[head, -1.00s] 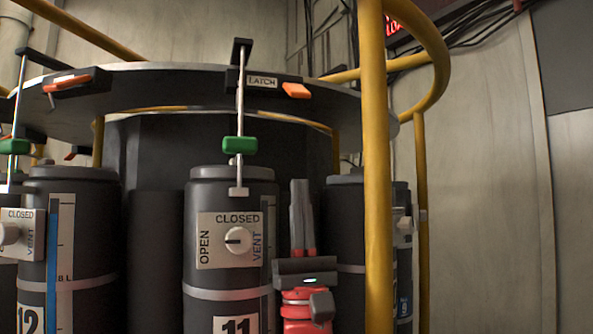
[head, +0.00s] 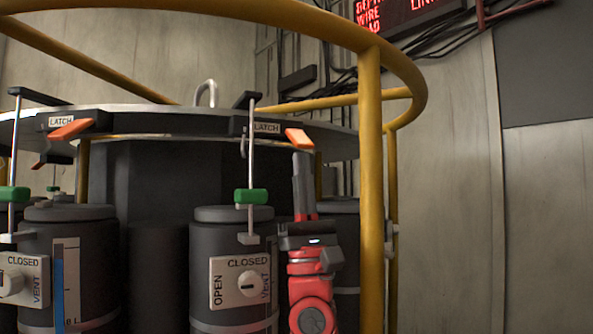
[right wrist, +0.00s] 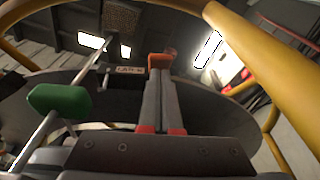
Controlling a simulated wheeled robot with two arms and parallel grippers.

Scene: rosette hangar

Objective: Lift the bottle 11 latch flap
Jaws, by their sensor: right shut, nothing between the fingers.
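The orange latch flap (head: 299,138) of bottle 11 sits on the rosette's rim, right of a LATCH label. It also shows in the right wrist view (right wrist: 163,54). Bottle 11 (head: 205,242) is the dark cylinder below; its number is out of view now. My right gripper (head: 302,158) points up, shut and empty, with its fingertips just under the flap. In the right wrist view the fingers (right wrist: 160,88) lie together, with tips close to the flap; I cannot tell if they touch. My left gripper is not in view.
A yellow rail (head: 371,190) stands close to the right of my right arm. A rod with a green block (head: 251,196) is to its left. The neighbouring bottle (head: 98,270) and its orange flap (head: 71,130) are at the left.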

